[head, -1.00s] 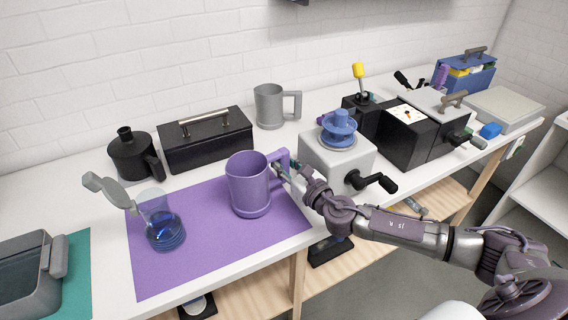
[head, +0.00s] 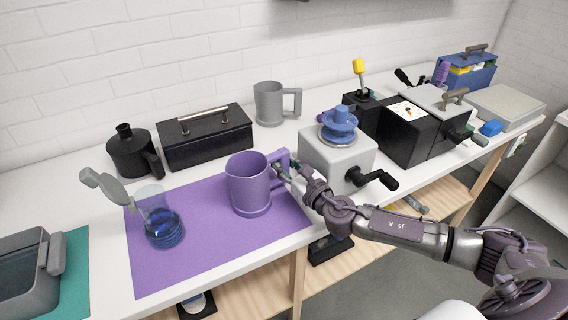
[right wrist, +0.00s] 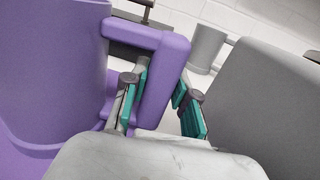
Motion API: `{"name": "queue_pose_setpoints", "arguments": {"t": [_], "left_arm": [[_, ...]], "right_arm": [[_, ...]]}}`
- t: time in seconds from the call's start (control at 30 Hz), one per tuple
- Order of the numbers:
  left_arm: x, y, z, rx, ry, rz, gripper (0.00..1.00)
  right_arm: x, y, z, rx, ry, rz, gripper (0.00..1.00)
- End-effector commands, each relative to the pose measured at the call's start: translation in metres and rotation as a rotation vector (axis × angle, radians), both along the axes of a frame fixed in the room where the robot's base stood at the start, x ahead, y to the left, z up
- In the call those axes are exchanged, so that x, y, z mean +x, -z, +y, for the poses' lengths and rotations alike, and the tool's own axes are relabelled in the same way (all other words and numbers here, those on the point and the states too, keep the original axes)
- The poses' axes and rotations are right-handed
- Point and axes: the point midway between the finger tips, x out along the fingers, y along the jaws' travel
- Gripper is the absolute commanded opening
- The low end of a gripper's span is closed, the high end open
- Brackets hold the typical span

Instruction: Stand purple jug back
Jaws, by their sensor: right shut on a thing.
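The purple jug (head: 248,187) stands upright on the purple mat (head: 190,265), near the mat's right part, with its handle toward the right. My right gripper (head: 284,172) is at the jug's handle. In the right wrist view, the gripper's teal-padded fingers (right wrist: 160,100) are on either side of the purple handle (right wrist: 160,75), and the jug's body (right wrist: 50,80) fills the left side. The right gripper is shut on the handle. The jug's base looks level on the mat, though I cannot tell if it fully touches. My left gripper is not in view.
A glass beaker with blue liquid (head: 163,232) stands on the mat left of the jug. A grey machine with a blue top (head: 335,160) is close right of my gripper. A black box (head: 205,140), black pot (head: 130,155) and grey mug (head: 268,105) stand behind.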

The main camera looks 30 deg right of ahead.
Motion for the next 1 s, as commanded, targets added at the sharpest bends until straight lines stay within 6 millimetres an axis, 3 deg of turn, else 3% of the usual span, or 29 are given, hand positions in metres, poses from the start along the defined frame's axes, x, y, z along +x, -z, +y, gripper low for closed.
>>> {"name": "queue_pose_setpoints", "arguments": {"t": [0.4, 0.43, 0.6, 1.0], "left_arm": [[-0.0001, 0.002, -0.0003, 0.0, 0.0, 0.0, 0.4], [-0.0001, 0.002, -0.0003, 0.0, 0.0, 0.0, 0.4], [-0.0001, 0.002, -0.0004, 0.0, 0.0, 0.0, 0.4], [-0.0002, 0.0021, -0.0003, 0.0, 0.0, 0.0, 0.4]], "right_arm": [[0.0003, 0.0015, 0.0001, 0.001, 0.0, -0.002, 0.0], [0.0003, 0.0015, 0.0001, 0.001, 0.0, -0.002, 0.31], [0.0002, 0.0018, 0.0001, 0.001, 0.0, -0.001, 0.57], [-0.0001, 0.0032, 0.0, 0.0, 0.0, 0.001, 0.57]]}}
